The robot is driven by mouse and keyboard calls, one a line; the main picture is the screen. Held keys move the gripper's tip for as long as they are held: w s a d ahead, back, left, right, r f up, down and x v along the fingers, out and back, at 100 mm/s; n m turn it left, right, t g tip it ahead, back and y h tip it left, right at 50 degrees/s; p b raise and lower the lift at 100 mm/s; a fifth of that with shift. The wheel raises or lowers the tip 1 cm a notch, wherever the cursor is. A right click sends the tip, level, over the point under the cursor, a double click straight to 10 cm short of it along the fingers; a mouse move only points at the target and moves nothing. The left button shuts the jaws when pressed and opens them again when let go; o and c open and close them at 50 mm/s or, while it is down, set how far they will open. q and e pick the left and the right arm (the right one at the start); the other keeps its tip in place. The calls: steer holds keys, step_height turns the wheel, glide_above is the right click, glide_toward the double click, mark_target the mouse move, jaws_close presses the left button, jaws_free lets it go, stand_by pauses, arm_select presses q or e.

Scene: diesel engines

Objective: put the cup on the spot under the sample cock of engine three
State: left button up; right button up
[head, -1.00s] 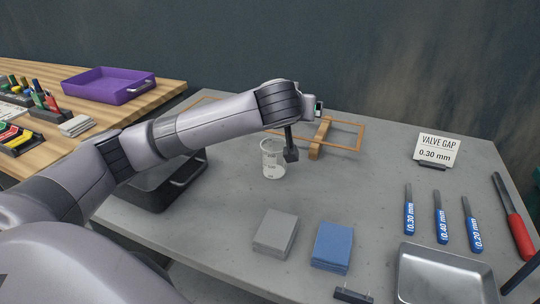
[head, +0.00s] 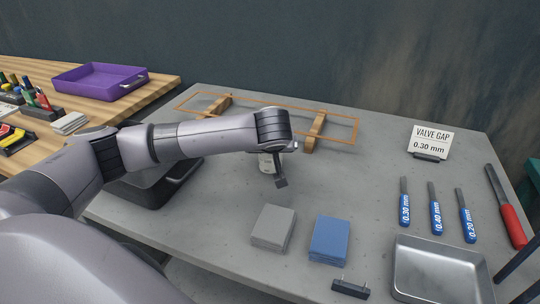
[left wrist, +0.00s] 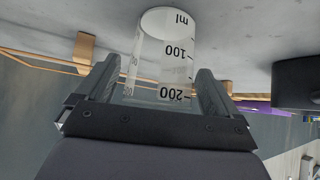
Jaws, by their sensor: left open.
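The cup is a clear beaker with black ml marks (head: 265,164). It stands on the grey table, its upper part hidden by my left arm in the head view. In the left wrist view the cup (left wrist: 163,50) appears upside down between the two fingers. My left gripper (head: 273,179) is low at the cup, and its open fingers (left wrist: 158,75) lie on either side of it, with a gap visible at least on the right. My right gripper is not in view. Engine three, its sample cock and the spot are not in view.
A copper-coloured gasket frame on wooden blocks (head: 314,134) lies behind the cup. A black tray (head: 150,205) is to the left. Grey (head: 272,228) and blue cloths (head: 329,240) lie in front. Feeler gauges (head: 436,215) and a metal tray (head: 440,270) are at right.

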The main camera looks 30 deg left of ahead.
arm_select(q)
steer(key=c, duration=1.2)
steer(key=shift+o, duration=0.2)
